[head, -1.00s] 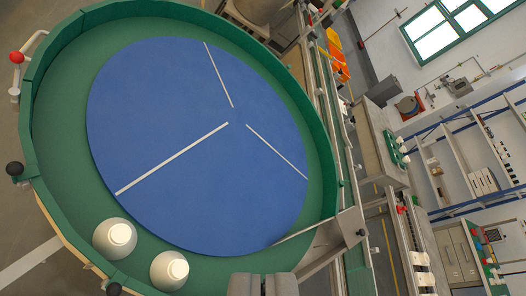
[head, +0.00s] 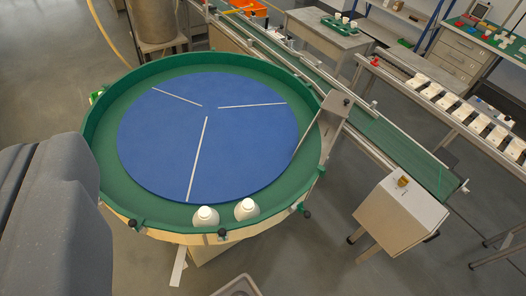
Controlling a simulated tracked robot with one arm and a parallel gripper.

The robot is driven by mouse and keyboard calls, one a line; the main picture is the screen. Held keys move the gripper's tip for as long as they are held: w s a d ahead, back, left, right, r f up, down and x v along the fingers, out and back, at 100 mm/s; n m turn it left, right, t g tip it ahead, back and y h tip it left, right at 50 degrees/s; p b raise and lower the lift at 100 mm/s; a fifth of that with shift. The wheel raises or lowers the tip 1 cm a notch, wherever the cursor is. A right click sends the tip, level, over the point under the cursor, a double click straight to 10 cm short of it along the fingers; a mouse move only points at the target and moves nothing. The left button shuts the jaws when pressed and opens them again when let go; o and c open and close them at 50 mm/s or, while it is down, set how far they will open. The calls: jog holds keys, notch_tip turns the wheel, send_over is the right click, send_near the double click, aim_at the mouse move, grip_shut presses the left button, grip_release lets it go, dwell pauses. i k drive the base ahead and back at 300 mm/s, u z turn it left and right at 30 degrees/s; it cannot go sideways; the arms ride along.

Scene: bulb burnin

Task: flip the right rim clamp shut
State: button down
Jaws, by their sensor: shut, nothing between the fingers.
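A round turntable with a blue disc (head: 240,150) and a green rim wall (head: 105,105) stands in the middle of the head view. Small black-knobbed fittings sit on its rim, one at the front right (head: 307,213) and one at the front (head: 222,232). Which of these is the right rim clamp, and whether it is open, I cannot tell. My gripper (head: 52,148) is a large dark grey shape at the left edge, close to the camera. It is shut and empty, apart from the fittings in the picture, and it hides part of the left side.
Two white bulb-like objects (head: 205,217) (head: 246,209) stand inside the front rim. A metal plate (head: 330,125) crosses the right rim. A green conveyor (head: 400,150) runs beyond it, with a pale box (head: 400,215) at its near side. Open floor lies at the front right.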

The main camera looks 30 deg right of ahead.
aim_at(307, 215)
jog(key=z, duration=0.15)
jog(key=k, duration=1.85)
jog(key=z, duration=0.45)
jog(key=i, duration=0.95)
jog(key=z, duration=0.05)
